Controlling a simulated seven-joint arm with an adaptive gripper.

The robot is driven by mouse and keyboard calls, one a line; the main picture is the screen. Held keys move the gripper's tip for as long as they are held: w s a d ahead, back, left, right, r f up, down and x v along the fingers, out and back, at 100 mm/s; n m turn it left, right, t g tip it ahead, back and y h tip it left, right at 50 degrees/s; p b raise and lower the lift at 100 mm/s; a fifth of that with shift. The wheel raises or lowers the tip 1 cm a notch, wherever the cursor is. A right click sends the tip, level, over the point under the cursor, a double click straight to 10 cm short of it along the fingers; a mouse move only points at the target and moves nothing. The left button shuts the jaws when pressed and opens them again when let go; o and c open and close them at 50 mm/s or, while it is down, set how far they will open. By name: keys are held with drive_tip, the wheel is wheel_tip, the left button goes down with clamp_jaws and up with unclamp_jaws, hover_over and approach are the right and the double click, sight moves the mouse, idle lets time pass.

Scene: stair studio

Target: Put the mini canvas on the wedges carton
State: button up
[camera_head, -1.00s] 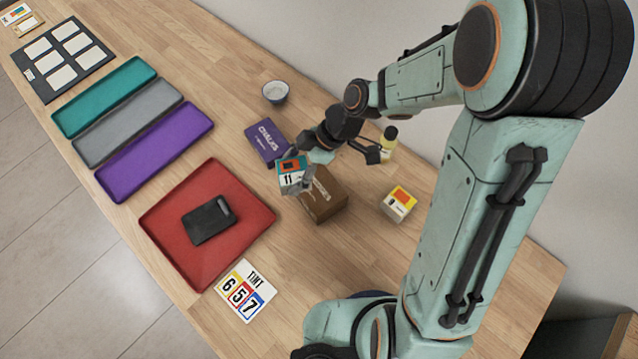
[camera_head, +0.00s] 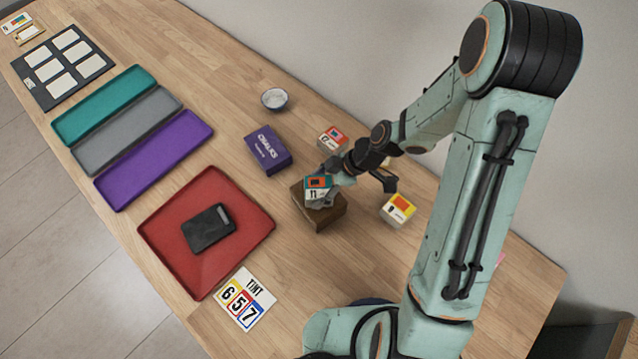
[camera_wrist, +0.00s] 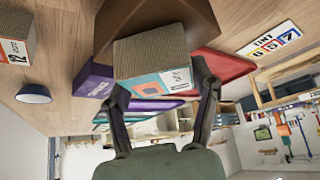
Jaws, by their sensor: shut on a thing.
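The mini canvas (camera_head: 317,188) is a small block with a teal, orange and white printed face marked 11. My gripper (camera_head: 324,197) is shut on it, and the wrist view shows the block (camera_wrist: 152,62) between the two fingers. The brown wedges carton (camera_head: 325,217) lies directly below it in the head view. The carton (camera_wrist: 160,18) also fills the top of the wrist view, right behind the block. I cannot tell whether block and carton touch. The gripper and block hide part of the carton's top.
A purple chalks carton (camera_head: 268,150) and a bowl (camera_head: 274,99) stand behind. Two similar printed blocks (camera_head: 331,138) (camera_head: 398,209) stand near the carton. A red tray (camera_head: 160,236) holding a black object (camera_head: 208,229) lies to the left, with a number card (camera_head: 245,299) in front.

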drive_tip(key=shift+f, duration=0.15)
drive_tip(key=o, duration=1.1)
drive_tip(key=v, duration=1.2)
drive_tip(key=s+r+m+h, duration=0.2)
drive_tip(key=s+m, duration=0.3)
drive_tip(key=s+r+m+h, duration=0.2)
drive_tip(key=s+r+m, duration=0.1)
drive_tip(key=s+m, duration=0.2)
drive_tip(key=s+r+m+h, duration=0.1)
drive_tip(key=s+r+m, duration=0.1)
drive_tip(key=s+m, duration=0.4)
drive_tip(key=shift+s+d+r+m+h, duration=0.1)
drive_tip(key=shift+r+m+h, duration=0.2)
drive_tip(key=shift+r+h, duration=0.1)
drive_tip(key=shift+o, duration=0.2)
